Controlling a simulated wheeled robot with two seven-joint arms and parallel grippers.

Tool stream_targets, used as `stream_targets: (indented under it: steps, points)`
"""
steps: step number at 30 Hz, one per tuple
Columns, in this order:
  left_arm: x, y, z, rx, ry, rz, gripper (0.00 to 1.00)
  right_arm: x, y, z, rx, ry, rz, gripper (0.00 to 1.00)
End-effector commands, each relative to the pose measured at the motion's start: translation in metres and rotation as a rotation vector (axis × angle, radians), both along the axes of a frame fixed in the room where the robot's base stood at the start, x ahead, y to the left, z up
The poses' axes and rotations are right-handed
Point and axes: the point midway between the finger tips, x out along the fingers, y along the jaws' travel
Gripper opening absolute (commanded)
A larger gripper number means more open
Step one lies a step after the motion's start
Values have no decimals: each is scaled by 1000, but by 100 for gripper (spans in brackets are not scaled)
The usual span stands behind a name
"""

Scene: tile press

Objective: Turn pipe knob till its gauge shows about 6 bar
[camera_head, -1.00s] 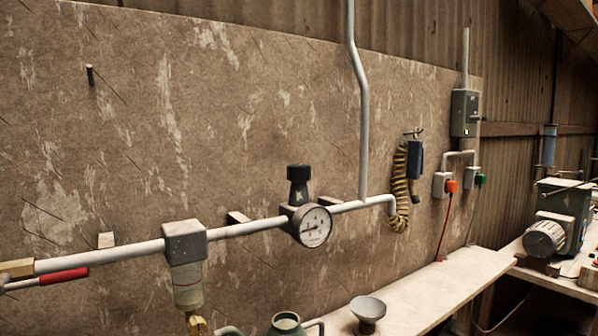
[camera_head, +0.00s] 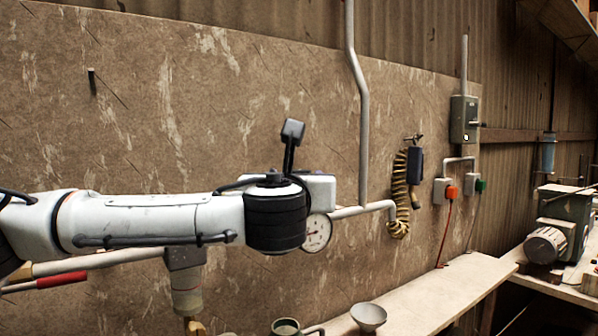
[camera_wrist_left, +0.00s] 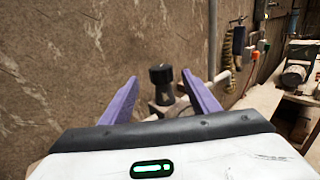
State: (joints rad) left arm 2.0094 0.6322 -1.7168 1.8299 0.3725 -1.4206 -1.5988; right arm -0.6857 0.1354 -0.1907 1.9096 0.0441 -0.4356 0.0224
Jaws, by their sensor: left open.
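The round white gauge (camera_head: 319,231) sits on the pipe (camera_head: 349,212) in the head view, its left part hidden behind my arm. Its needle is too small to read. The black pipe knob (camera_wrist_left: 161,75) stands upright above the pipe in the left wrist view; in the head view my arm hides it. My left gripper (camera_wrist_left: 160,77) is open, with one purple finger on each side of the knob's image. No grip on the knob shows, and I cannot tell how far beyond the fingertips it is. My right gripper is not in view.
The wall board (camera_head: 230,100) is behind the pipe. A vertical pipe (camera_head: 362,110) rises right of the gauge. A coiled yellow hose (camera_head: 400,190) hangs farther right. Below are a bench (camera_head: 440,290), a funnel (camera_head: 369,315) and a green-grey can (camera_head: 285,327).

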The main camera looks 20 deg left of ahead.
Motion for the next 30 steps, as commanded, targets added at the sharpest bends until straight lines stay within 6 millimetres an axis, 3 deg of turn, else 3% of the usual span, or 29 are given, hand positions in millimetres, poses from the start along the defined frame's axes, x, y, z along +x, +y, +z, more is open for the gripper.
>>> stream_targets:
  steps: [9,15,26,30]
  points:
    - [57,14,2,-2,0,1,55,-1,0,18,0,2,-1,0]
    - [80,19,0,-2,0,-1,55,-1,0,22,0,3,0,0]
    - [86,20,-1,-3,0,-3,55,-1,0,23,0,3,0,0]
    - [85,20,-1,-3,0,-2,35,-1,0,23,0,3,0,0]
